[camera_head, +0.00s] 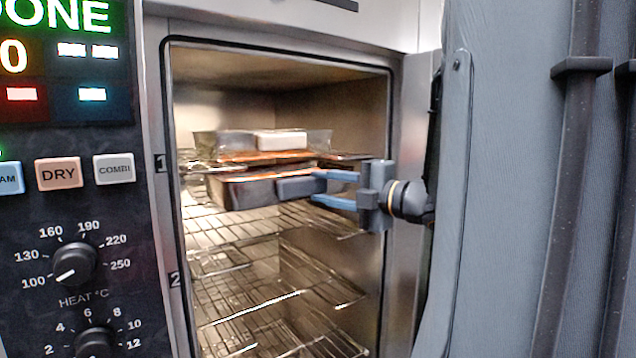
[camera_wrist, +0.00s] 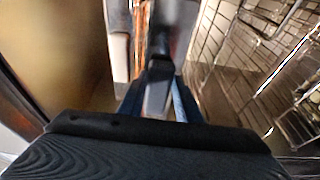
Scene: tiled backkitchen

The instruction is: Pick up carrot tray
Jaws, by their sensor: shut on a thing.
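The carrot tray (camera_head: 245,190) is a dark tray with orange contents on top, inside the open oven on the upper rack level. A dark handle block (camera_head: 301,186) is on its near right side. My gripper (camera_head: 318,187) reaches in from the right, its blue fingers shut on that handle. In the wrist view, my gripper (camera_wrist: 160,92) has its blue fingers on either side of the dark handle, with a strip of orange beyond. The tray's underside and far side are hidden. I cannot tell whether the tray touches the rack.
Another tray with a pale handle (camera_head: 281,140) sits just behind or above. Wire racks (camera_head: 265,312) fill the oven below. The oven's right frame (camera_head: 408,120) is close to my wrist. The control panel (camera_head: 70,220) is on the left, and a grey panel (camera_head: 505,180) is on the right.

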